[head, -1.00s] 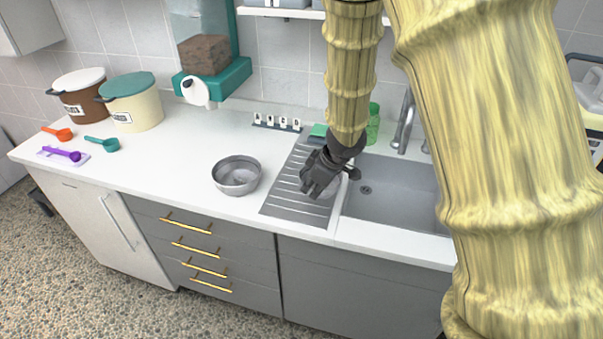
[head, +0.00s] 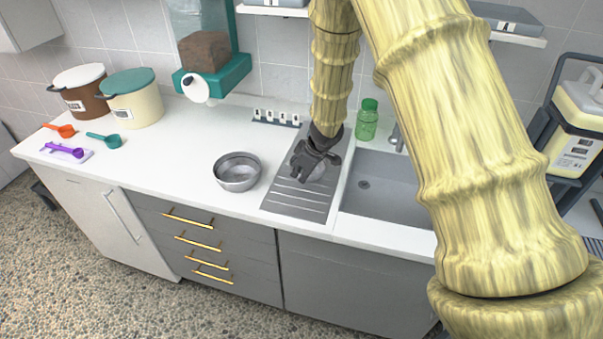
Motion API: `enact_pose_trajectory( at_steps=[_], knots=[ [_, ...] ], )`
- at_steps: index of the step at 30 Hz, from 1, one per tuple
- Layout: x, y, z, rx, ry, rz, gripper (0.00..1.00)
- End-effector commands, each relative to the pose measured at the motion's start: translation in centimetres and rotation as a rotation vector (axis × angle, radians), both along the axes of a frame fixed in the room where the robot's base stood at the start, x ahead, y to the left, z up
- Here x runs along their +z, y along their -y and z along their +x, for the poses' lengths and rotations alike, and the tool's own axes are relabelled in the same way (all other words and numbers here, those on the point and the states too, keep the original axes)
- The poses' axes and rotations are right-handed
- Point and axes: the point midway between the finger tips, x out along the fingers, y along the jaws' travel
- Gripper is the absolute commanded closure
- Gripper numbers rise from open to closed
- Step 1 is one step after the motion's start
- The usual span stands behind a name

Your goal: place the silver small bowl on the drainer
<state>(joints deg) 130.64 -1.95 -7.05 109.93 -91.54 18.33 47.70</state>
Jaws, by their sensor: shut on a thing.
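The drainer (head: 296,202) is the grooved grey surface left of the sink.
The sink (head: 385,190) lies right of the drainer. A green bottle (head: 367,120) stands behind it. A row of small labelled blocks (head: 276,117) is at the back wall. Lidded bins (head: 133,103) and coloured scoops (head: 103,139) are at the left. The counter front is mostly clear.

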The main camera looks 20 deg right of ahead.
Motion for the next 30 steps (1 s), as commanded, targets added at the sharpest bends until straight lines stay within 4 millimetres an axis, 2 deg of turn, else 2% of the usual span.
enact_pose_trajectory(
  at_steps=[12,13,15,17,26,30],
  knots=[
    [-0.41,0.03,0.01,-0.001,0.0,0.0,1.0],
    [-0.44,0.04,0.02,0.0,0.001,-0.001,0.9],
    [-0.39,0.03,0.01,0.0,0.001,-0.001,0.77],
    [-0.39,0.03,0.01,0.0,0.001,-0.001,0.7],
    [-0.29,0.01,0.02,0.0,0.001,-0.001,0.7],
    [0.51,0.11,-0.18,0.0,0.002,-0.001,0.7]
  ],
)
